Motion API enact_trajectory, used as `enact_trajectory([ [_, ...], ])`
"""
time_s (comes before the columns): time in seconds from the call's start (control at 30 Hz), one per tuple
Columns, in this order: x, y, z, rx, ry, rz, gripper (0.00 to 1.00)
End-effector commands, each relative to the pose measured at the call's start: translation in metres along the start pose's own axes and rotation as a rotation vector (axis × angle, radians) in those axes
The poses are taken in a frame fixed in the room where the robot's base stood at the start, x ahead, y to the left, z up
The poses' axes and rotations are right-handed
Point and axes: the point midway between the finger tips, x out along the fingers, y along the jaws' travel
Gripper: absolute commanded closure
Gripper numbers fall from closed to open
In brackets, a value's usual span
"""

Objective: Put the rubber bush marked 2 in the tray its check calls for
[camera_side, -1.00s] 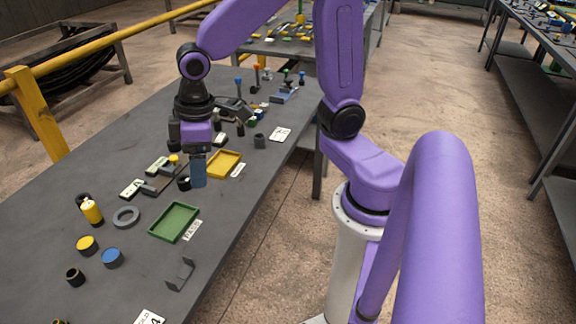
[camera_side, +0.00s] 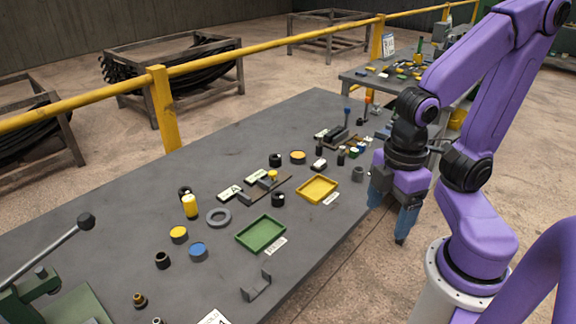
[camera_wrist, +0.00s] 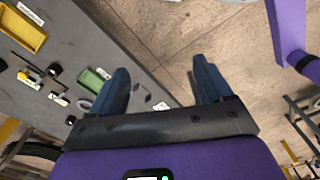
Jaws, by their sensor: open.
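Several dark bushes stand on the grey table, and I cannot read a 2 on any of them. One black bush (camera_side: 278,199) stands beside a small dark fixture (camera_side: 262,189), left of the yellow tray (camera_side: 317,189). Another black bush (camera_side: 275,160) stands farther back, and one (camera_side: 163,260) is near the front left. The green tray (camera_side: 261,233) lies in front of the yellow one. Both trays look empty, with white labels too small to read. My gripper (camera_side: 390,216) is open and empty, off the table's right edge; its blue fingers show apart in the wrist view (camera_wrist: 160,88).
White cards (camera_side: 230,192) lie beside the fixture, one marked A. A grey ring (camera_side: 218,218), a yellow bottle (camera_side: 190,207), a yellow disc (camera_side: 179,235), a blue disc (camera_side: 198,251) and a grey bracket (camera_side: 257,286) stand around. The table's back left is clear.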

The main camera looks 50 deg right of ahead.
Motion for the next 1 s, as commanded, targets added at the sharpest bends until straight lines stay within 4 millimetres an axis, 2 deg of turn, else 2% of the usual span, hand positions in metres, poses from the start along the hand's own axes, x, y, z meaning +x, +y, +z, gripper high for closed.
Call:
enact_trajectory([
  [0.17,-0.001,0.008,-0.012,0.041,0.009,0.003,0.21],
  [0.27,-0.002,0.024,-0.031,0.109,0.023,0.009,0.21],
  [0.37,-0.003,0.048,-0.055,0.201,0.044,0.018,0.21],
  [0.5,-0.002,0.087,-0.085,0.334,0.074,0.034,0.21],
  [0.7,0.002,0.152,-0.118,0.519,0.116,0.063,0.21],
  [0.83,0.006,0.199,-0.131,0.64,0.143,0.085,0.21],
  [1.0,0.015,0.263,-0.136,0.798,0.174,0.116,0.21],
])
